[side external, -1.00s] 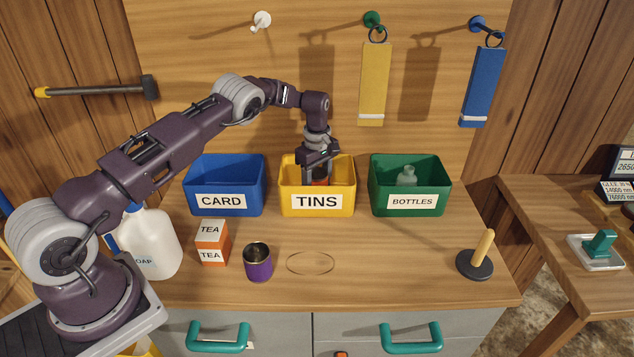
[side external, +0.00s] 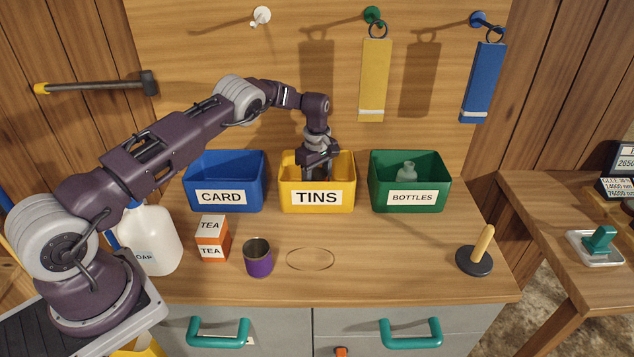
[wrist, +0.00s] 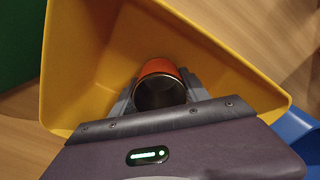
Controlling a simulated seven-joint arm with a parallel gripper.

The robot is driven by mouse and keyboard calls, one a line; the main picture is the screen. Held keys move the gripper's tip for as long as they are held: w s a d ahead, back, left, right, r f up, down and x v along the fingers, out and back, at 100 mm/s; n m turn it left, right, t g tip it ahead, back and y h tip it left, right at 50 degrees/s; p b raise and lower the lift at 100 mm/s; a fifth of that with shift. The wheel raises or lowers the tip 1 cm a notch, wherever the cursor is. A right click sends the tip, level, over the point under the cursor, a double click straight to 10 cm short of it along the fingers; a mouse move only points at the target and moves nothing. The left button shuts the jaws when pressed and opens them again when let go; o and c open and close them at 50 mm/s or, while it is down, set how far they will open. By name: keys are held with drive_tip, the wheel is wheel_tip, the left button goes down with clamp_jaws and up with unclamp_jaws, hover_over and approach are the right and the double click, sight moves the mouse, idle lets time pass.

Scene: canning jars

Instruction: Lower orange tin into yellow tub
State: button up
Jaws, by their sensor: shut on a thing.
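The yellow tub (side external: 290,200) labelled TINS stands at the back of the bench between two other tubs. My gripper (side external: 318,172) reaches down into it, with its fingertips hidden behind the tub's front wall in the side view. In the wrist view the orange tin (wrist: 158,70) is between the fingers of my gripper (wrist: 158,92), inside the yellow tub (wrist: 85,75). The tin's open, dark top faces the camera. My gripper is shut on it. Whether the tin touches the tub floor cannot be told.
A blue CARD tub (side external: 225,168) is on the left and a green BOTTLES tub (side external: 440,170), holding a bottle (side external: 405,172), on the right. The bench's middle right is clear.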

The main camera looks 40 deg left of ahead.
drive_tip(key=shift+f, duration=0.1)
drive_tip(key=o, duration=1.4)
drive_tip(key=shift+o, duration=0.2)
